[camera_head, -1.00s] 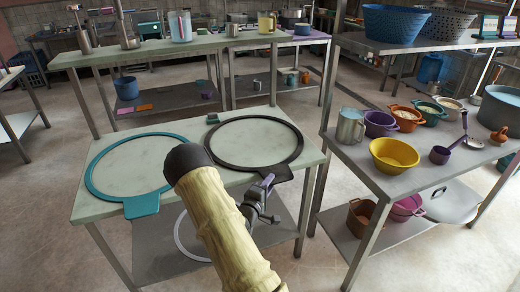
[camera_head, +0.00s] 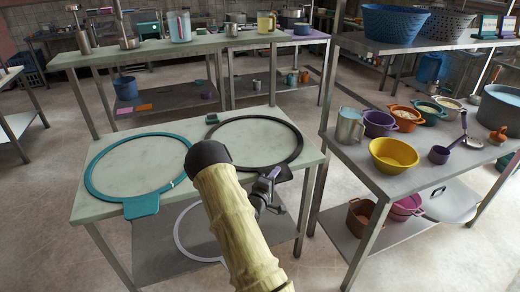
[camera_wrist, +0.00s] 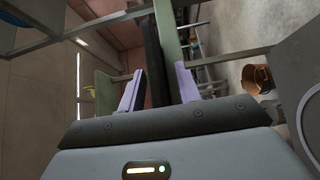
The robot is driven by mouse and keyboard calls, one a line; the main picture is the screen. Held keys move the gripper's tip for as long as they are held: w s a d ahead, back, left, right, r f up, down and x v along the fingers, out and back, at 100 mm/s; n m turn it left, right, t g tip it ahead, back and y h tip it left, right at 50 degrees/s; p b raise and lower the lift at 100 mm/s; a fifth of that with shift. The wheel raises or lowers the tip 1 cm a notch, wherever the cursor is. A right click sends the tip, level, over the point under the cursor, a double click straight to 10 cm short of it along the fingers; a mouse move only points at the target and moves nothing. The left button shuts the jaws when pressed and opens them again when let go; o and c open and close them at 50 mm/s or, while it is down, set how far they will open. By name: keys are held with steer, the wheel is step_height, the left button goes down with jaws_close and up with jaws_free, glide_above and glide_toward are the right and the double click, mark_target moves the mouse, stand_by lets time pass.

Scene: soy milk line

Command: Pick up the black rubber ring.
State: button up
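The black rubber ring (camera_head: 297,150) lies flat on the right half of the pale worktable, its tab pointing to the front edge. My gripper (camera_head: 272,178) is at that tab, partly hidden by my arm in the head view. In the wrist view, its two purple fingers (camera_wrist: 158,88) stand apart. A dark flat strip, seemingly the ring's tab (camera_wrist: 153,55), and the pale table edge (camera_wrist: 171,50) show between or just beyond them. I cannot tell whether the fingers touch the tab. My arm covers part of the ring's left side.
A teal ring (camera_head: 92,182) with a tab lies on the left half of the worktable (camera_head: 180,125). A pale ring (camera_head: 181,248) is on the lower shelf. To the right, a steel table (camera_head: 383,185) holds a yellow bowl (camera_head: 394,155) and several pots.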

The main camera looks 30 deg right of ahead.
steer(key=shift+c, duration=0.4)
jaws_close()
steer(key=shift+r, duration=0.15)
step_height(320, 180, up, 10)
steer(key=shift+f+p, duration=0.1)
steer(key=shift+p, duration=0.3)
